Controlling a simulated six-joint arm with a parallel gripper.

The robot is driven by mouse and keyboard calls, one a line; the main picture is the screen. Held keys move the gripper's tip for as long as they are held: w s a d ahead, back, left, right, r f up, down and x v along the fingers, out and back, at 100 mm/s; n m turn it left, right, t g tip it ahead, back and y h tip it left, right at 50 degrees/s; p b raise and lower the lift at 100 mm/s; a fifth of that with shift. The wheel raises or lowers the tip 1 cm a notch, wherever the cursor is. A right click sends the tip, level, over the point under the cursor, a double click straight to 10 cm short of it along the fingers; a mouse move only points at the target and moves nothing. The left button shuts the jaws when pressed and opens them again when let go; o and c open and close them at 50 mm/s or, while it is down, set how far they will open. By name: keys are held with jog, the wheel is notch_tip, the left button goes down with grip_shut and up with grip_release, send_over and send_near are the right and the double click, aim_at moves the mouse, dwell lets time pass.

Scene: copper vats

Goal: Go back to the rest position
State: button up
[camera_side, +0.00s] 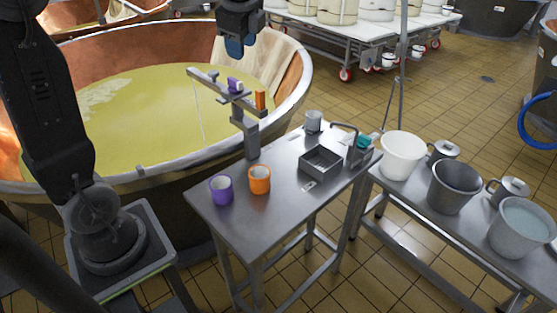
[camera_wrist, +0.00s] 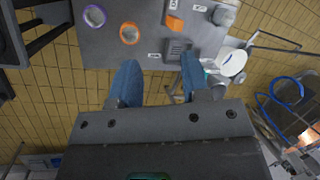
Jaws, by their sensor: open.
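A steel table (camera_side: 270,215) carries a purple cup (camera_side: 221,189), an orange cup (camera_side: 259,180), a grey box (camera_side: 321,161) and a grey cup (camera_side: 313,121). A grey stand (camera_side: 247,135) holds small purple (camera_side: 235,86) and orange (camera_side: 260,99) pieces beside a copper vat (camera_side: 45,58).

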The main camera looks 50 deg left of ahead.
jog(key=s+d+f+n+t+h, duration=0.1)
jog(key=s+d+f+n+t, duration=0.1)
jog(key=s+d+n, duration=0.4)
jog(key=s+d+f+n+t+h, duration=0.2)
jog(key=s+d+f+n, duration=0.3)
jog(key=s+d, duration=0.3)
jog(key=s+n, duration=0.1)
jog(key=s, duration=0.3)
jog(key=shift+f+n, duration=0.25)
jog(key=shift+n, duration=0.05)
